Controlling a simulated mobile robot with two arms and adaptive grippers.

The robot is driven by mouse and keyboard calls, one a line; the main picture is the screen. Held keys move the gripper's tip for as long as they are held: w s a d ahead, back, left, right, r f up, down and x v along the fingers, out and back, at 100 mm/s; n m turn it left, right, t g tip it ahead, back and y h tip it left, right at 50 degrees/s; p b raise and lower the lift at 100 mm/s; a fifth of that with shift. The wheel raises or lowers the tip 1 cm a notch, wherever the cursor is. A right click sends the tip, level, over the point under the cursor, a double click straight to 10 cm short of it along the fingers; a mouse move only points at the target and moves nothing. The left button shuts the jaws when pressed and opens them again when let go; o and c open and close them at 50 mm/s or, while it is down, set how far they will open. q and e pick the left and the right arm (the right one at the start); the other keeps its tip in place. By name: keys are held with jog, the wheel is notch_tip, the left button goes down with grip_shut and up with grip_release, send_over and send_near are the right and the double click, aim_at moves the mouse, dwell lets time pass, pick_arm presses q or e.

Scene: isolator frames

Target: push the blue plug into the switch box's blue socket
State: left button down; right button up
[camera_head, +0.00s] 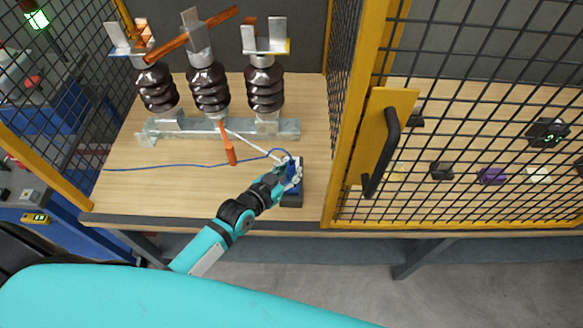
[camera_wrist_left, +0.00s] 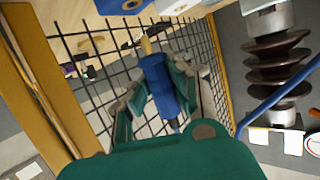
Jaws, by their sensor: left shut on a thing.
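My left gripper (camera_head: 289,176) is shut on the blue plug (camera_head: 291,170), just over the switch box. In the left wrist view the blue plug (camera_wrist_left: 163,90) sits between the two fingers (camera_wrist_left: 158,90), its brass-coloured tip pointing to the top of the picture. The dark switch box (camera_head: 292,198) lies on the bench, partly hidden by the gripper. In the left wrist view part of the switch box (camera_wrist_left: 155,9) shows at the top edge, with a round opening in a blue part. A gap shows there between tip and box. My right gripper is not in view.
A thin blue cable (camera_head: 180,167) runs left across the bench. An orange-handled tool (camera_head: 229,148) lies near the isolator frame (camera_head: 215,130) with its brown insulators. A yellow-framed mesh door (camera_head: 345,130) with a black handle stands just right of the switch box.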

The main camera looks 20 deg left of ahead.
pick_arm(q)
jog(key=shift+f+b, duration=0.4)
jog(key=shift+f, duration=0.4)
dwell(0.4)
jog(key=shift+p, duration=0.65)
dwell(0.6)
jog(key=shift+f+b, duration=1.05)
jog(key=shift+f, duration=0.4)
jog(key=c, duration=1.2)
grip_release()
jog(key=v, duration=1.2)
